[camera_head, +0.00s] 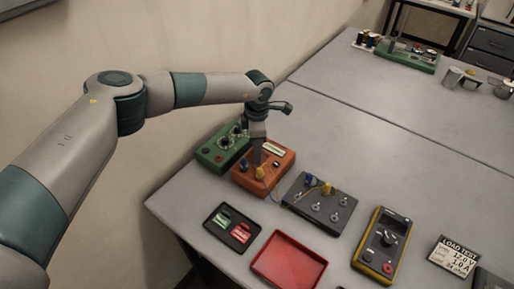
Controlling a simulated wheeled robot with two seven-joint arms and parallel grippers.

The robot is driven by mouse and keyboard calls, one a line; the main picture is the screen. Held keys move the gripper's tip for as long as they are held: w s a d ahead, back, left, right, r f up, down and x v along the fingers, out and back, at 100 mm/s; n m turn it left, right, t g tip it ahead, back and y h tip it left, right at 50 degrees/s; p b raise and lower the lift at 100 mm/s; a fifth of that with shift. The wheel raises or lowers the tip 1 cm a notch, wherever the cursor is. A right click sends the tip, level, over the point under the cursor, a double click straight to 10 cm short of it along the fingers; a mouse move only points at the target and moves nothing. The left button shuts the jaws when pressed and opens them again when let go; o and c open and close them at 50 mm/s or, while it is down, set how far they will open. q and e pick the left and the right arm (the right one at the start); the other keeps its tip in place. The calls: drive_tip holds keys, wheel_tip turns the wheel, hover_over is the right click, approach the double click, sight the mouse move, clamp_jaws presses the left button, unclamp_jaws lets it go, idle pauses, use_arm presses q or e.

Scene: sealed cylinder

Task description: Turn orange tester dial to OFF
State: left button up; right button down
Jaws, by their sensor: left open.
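The orange tester (282,178) is a small box near the left edge of the table. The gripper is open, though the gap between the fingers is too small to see. The tester's dial is not clearly visible; the fingers cover part of the top face. My right gripper is out of view.
A green box (211,155) stands close behind the tester on the left. A dark terminal board (300,205) is close on the right. In front are a black tray (219,235) and a red tray (290,262). A yellow-edged multimeter (383,240) lies farther right.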

use_arm(q)
drive_tip(key=shift+c, duration=0.6)
clamp_jaws()
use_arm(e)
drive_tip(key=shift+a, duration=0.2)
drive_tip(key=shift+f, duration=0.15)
